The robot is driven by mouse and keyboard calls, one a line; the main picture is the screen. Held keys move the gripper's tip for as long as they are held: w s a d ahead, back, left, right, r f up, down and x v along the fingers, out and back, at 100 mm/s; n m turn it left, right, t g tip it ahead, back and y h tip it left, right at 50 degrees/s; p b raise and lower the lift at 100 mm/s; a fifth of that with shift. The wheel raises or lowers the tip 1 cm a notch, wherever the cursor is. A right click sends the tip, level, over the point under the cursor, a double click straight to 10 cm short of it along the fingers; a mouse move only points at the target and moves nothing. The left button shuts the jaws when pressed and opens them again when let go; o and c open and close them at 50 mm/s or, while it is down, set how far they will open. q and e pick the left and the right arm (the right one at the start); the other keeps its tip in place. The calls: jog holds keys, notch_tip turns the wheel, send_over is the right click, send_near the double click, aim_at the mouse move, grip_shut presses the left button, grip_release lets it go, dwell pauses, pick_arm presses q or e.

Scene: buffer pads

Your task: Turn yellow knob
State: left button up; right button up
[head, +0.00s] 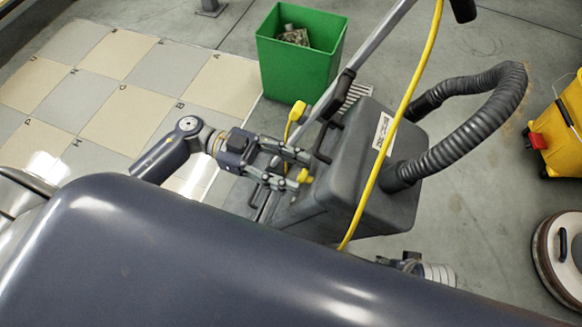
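A small yellow knob (305,176) shows on the near left side of a grey floor-cleaning machine (352,175). My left gripper (303,169) comes in from the left with its two fingers apart. Its fingertips are at the knob, the knob close to the lower one; I cannot tell whether they touch. A second yellow piece (298,110) with a thin yellow stem stands above the gripper. Part of what looks like my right gripper (402,263) shows past the edge of my body; its fingers are not clear.
A yellow cable (403,108) and a ribbed grey hose (478,122) cross the machine. A green bin (300,70) stands behind it. A yellow bucket (567,125) and a round machine (560,262) are at the right. Checkered tiles (115,53) lie at the left.

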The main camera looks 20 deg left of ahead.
pick_arm(q)
jog(key=c, duration=0.7)
